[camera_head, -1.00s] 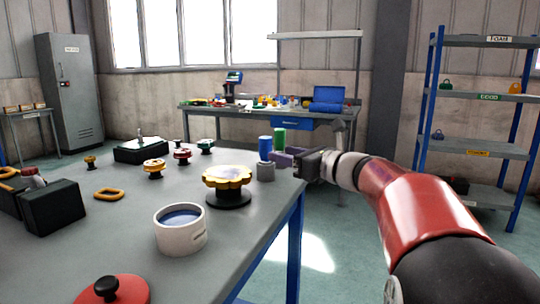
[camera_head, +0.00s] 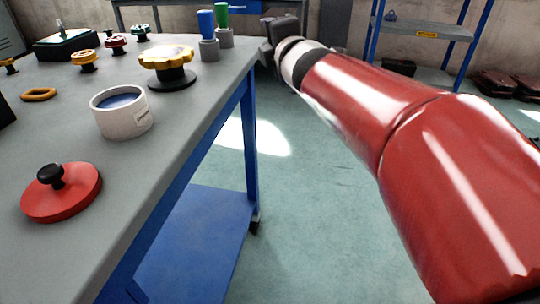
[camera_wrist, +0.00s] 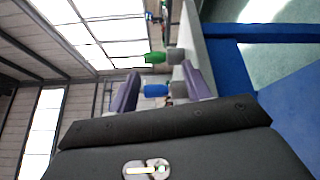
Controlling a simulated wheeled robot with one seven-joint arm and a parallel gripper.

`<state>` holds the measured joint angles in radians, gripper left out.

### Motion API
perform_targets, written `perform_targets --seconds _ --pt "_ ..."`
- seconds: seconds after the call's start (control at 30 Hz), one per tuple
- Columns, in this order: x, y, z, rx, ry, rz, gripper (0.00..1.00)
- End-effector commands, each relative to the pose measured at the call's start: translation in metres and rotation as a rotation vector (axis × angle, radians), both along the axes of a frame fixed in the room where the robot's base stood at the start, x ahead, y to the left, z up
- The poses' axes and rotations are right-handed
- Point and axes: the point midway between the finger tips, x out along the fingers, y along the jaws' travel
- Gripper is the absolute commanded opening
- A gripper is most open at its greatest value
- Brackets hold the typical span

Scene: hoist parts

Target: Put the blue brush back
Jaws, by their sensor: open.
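The blue brush (camera_head: 206,24) is upright at the far right corner of the grey table (camera_head: 150,180). Its lower end meets a small grey cup (camera_head: 209,51); I cannot tell how deep it sits. In the wrist view, the blue brush (camera_wrist: 156,90) appears between the two purple fingers of my gripper (camera_wrist: 160,72). The fingers stand apart and neither visibly touches it. In the head view, my gripper's dark body is right of the brush, past the table edge, and its fingers are not clear.
A green brush (camera_head: 222,15) stands in a second grey cup (camera_head: 226,38) close behind the blue one. A yellow knob (camera_head: 166,56), a white pot (camera_head: 121,112) and a red lid (camera_head: 61,192) are nearer on the table. Open floor (camera_head: 300,220) lies right of it.

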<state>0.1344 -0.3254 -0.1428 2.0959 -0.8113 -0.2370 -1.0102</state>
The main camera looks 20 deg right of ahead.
Motion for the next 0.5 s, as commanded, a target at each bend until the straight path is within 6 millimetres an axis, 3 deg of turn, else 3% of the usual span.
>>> perform_targets --seconds 0.1,0.17,0.3,0.4,0.5 --pt "-0.051 0.009 -0.058 0.506 0.152 -0.188 0.48" --pt "-0.081 0.019 -0.094 0.753 0.242 -0.296 0.48" --pt "-0.154 0.056 -0.17 1.211 0.448 -0.556 0.48" --pt "-0.197 0.081 -0.206 1.413 0.566 -0.717 0.48" --pt "-0.225 0.098 -0.225 1.522 0.64 -0.829 0.48"
